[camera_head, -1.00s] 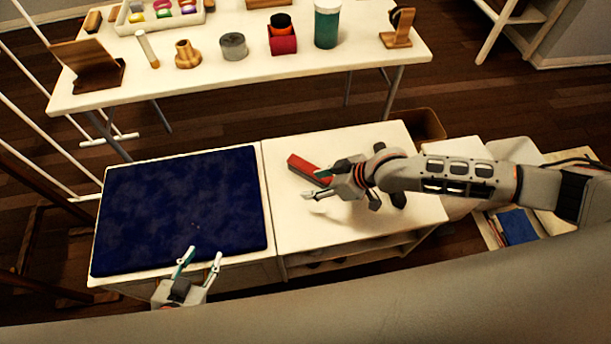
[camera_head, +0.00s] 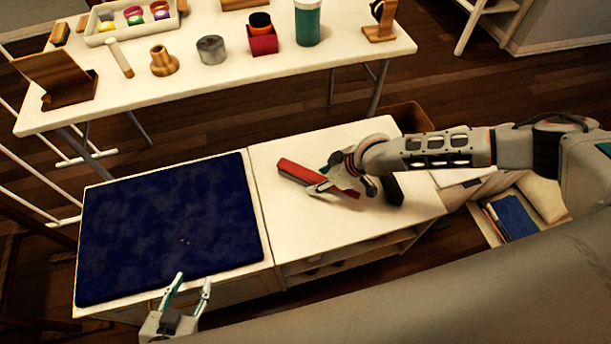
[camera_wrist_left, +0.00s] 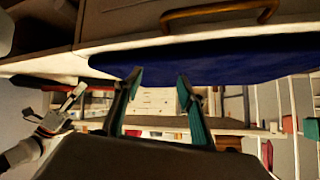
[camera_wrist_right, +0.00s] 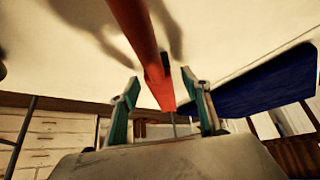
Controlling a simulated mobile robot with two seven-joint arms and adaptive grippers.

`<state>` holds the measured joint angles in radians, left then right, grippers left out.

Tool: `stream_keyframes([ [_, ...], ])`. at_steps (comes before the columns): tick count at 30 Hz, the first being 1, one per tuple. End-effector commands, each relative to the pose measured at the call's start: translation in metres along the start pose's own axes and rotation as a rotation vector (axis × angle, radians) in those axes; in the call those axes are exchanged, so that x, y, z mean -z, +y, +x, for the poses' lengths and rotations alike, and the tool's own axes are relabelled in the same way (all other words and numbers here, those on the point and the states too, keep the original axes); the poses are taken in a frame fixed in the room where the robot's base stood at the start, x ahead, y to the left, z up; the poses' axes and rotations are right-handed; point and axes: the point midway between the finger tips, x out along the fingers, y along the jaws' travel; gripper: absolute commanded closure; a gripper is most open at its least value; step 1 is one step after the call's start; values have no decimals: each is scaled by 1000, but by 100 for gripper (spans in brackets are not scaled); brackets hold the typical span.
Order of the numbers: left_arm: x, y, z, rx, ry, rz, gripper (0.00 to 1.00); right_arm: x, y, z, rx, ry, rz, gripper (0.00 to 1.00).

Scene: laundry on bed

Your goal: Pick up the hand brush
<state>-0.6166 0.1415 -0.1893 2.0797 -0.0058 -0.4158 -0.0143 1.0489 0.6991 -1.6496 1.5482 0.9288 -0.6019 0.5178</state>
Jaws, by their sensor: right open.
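The hand brush (camera_head: 297,172) shows as a long red bar lying slanted on the white cabinet top. Its right part is partly hidden behind my right gripper (camera_head: 326,176); its bristles are not clear. My right gripper is open, with its fingers over the right half of the brush. In the right wrist view the red brush (camera_wrist_right: 138,38) runs between and beyond the spread fingers (camera_wrist_right: 160,86); contact is not visible. My left gripper (camera_head: 193,280) is open and empty, low in front of the blue pad; its spread fingers also show in the left wrist view (camera_wrist_left: 159,78).
The dark blue pad (camera_head: 165,225) covers the left cabinet. The white cabinet top (camera_head: 320,222) is mostly clear around the brush. A dark shape (camera_head: 394,190) sits right of my right gripper. A white table (camera_head: 215,92) with several small items stands behind, across a floor gap.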

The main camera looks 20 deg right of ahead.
Motion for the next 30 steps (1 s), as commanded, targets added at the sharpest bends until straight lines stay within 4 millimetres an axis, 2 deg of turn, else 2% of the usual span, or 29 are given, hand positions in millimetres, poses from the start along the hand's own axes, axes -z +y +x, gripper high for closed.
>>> stream_keyframes([
  [2, 3, -1, 2, 1, 7, 0, 60, -2, 0, 6, 0, -2, 1, 53],
  [9, 13, -4, 2, 5, 24, 3, 60, 1, 1, 6, -1, 2, 0, 53],
  [10, 13, -4, 2, 5, 24, 3, 60, 1, 1, 6, -1, 2, 0, 58],
  [14, 11, -4, 2, 4, 21, 4, 60, 1, 1, 6, -1, 2, 0, 92],
  [15, 10, -3, 2, 4, 20, 4, 60, 1, 1, 6, -1, 2, 0, 97],
  [17, 9, -3, 2, 3, 18, 5, 60, 1, 1, 6, -1, 2, 0, 97],
  [18, 8, -3, 2, 2, 16, 5, 60, 1, 1, 6, -1, 2, 0, 100],
  [25, 6, -2, 3, 1, 13, 5, 60, 3, 1, 3, -2, 3, -1, 100],
  [30, 16, -6, 0, 6, 24, 8, 60, 17, 2, -16, -4, 9, -3, 100],
])
